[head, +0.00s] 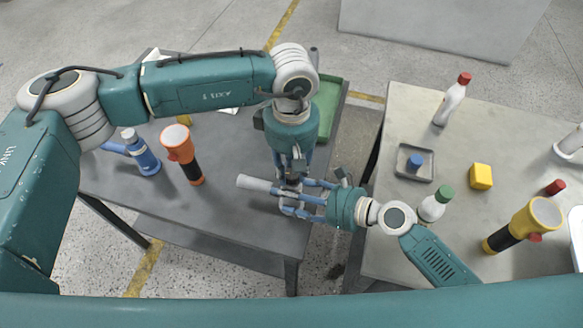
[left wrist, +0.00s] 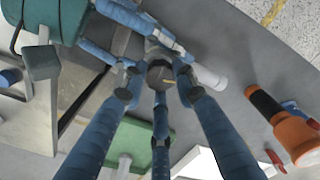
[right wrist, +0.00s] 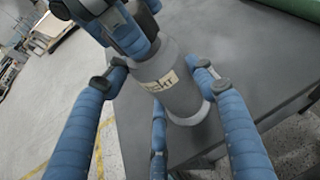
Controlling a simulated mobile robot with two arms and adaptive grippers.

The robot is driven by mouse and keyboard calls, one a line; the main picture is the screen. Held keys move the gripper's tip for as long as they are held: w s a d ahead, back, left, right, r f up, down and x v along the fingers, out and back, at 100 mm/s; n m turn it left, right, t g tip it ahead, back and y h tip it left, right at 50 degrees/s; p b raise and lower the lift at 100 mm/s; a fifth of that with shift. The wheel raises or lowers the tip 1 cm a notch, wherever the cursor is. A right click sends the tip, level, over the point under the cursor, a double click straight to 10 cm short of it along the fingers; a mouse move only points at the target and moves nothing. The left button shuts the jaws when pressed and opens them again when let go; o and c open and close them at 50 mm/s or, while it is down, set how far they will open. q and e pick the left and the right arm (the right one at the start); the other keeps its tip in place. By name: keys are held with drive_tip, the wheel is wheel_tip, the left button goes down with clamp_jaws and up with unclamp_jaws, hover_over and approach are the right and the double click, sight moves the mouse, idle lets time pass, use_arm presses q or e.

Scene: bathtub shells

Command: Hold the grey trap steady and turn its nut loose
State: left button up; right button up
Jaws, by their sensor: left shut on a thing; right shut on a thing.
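The grey trap stands upright near the right edge of the dark table, its pale side pipe (head: 256,184) pointing left in the head view. In the right wrist view its grey body (right wrist: 180,95) carries a worn label and has a wider rim at the bottom. My left gripper (head: 290,182) comes from above and is shut on the top of the trap. My right gripper (head: 300,199) comes from the right and is shut around the trap's body. The side pipe also shows in the left wrist view (left wrist: 210,76). The nut is hidden among the fingers, and I cannot make it out.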

use_arm(q)
drive_tip(key=shift+w, duration=0.1)
use_arm(e)
drive_tip(key=shift+s+f, duration=0.1)
use_arm(q)
drive_tip(key=o, duration=1.2)
drive_tip(key=shift+c, duration=0.2)
drive_tip(key=shift+r, duration=0.1)
wheel_tip(320, 180, up, 12)
use_arm(e)
drive_tip(key=o, duration=1.3)
drive_tip(key=shift+o, duration=0.2)
